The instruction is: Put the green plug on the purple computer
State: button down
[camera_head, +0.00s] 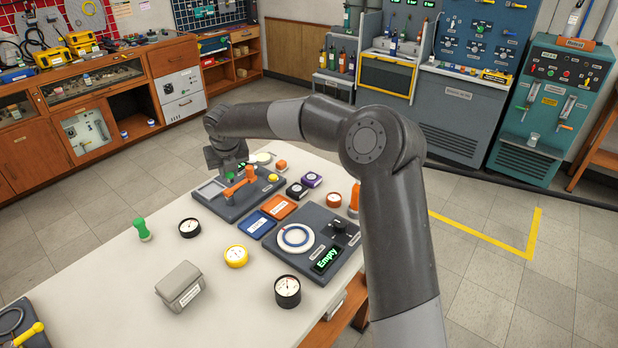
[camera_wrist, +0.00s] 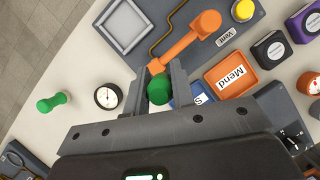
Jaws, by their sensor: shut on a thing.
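My gripper (camera_wrist: 159,88) is shut on a green plug (camera_wrist: 159,92), a rounded green piece between the two fingers. In the head view the gripper (camera_head: 231,174) is over the far part of the table, above the dark board, and a bit of green shows there. The purple computer (camera_head: 312,180) is a small dark box with a purple top, to the right of the gripper. It also shows at the upper right edge of the wrist view (camera_wrist: 306,24). The plug is held apart from the computer.
A black box (camera_wrist: 272,50) stands beside the purple one. An orange lever (camera_head: 240,183) and yellow button (camera_head: 273,178) sit on the board. Orange (camera_head: 279,207) and blue (camera_head: 257,224) trays lie nearby.

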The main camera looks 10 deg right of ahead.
jog(key=w+d+r+m+h, duration=0.15)
jog(key=d+m, duration=0.35)
jog(key=d, duration=1.3)
jog(key=w+d+r+m+h, duration=0.1)
jog(key=w+d+m+h, duration=0.2)
jog(key=d, duration=1.4)
jog(key=m, duration=0.1)
send_over(314, 173)
jog(key=s, duration=0.1)
jog(key=shift+y, duration=0.45)
jog(key=f, duration=0.6)
jog(key=shift+s+a+f, duration=0.2)
jog(key=shift+a+f, duration=0.1)
jog(key=shift+a, duration=0.1)
jog(key=shift+f, duration=2)
jog(key=shift+f, duration=0.2)
jog(key=c, duration=1.2)
grip_release()
jog(key=shift+c, duration=0.2)
jog(key=shift+r, duration=0.1)
